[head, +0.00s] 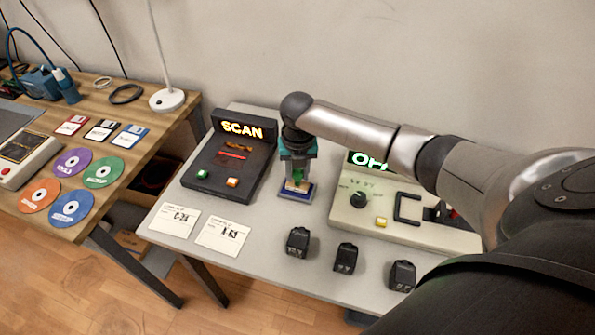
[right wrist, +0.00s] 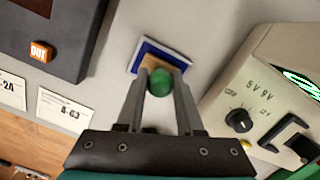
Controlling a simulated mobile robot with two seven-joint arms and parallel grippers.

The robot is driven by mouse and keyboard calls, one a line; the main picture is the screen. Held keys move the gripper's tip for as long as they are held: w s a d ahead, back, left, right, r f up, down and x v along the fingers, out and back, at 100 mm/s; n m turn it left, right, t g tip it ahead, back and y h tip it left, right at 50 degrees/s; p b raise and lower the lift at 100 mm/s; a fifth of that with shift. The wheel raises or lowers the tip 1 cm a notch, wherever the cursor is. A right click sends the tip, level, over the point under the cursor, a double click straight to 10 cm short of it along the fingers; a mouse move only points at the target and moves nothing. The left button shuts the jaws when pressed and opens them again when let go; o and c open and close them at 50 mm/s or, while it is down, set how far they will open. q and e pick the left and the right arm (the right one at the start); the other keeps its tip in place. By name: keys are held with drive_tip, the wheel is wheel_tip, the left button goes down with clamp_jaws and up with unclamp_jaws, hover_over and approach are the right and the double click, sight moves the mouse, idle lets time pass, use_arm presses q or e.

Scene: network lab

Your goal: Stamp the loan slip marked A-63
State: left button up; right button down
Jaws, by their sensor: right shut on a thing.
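The loan slip marked A-63 (head: 222,235) lies flat near the front edge of the grey table; it also shows in the right wrist view (right wrist: 64,108). A second slip (head: 174,219), which seems to read C-24, lies to its left. My right gripper (head: 297,178) points down and is shut on the green round knob of the stamp (right wrist: 159,83). The stamp is over the blue-edged pad (head: 296,196), also in the right wrist view (right wrist: 143,48). I cannot tell whether stamp and pad touch. My left gripper is out of view.
A dark SCAN device (head: 228,160) stands left of the pad. A pale box with a dial (head: 385,208) stands to the right, partly behind my arm. Several small black blocks (head: 298,242) line the front edge. A wooden table (head: 150,128) with discs is at left.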

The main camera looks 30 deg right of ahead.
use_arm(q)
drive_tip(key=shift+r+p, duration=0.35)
use_arm(e)
drive_tip(key=shift+s+f, duration=0.1)
idle(1.1)
wheel_tip(320, 180, up, 7)
drive_tip(key=p, duration=0.7)
drive_tip(key=shift+p, duration=0.35)
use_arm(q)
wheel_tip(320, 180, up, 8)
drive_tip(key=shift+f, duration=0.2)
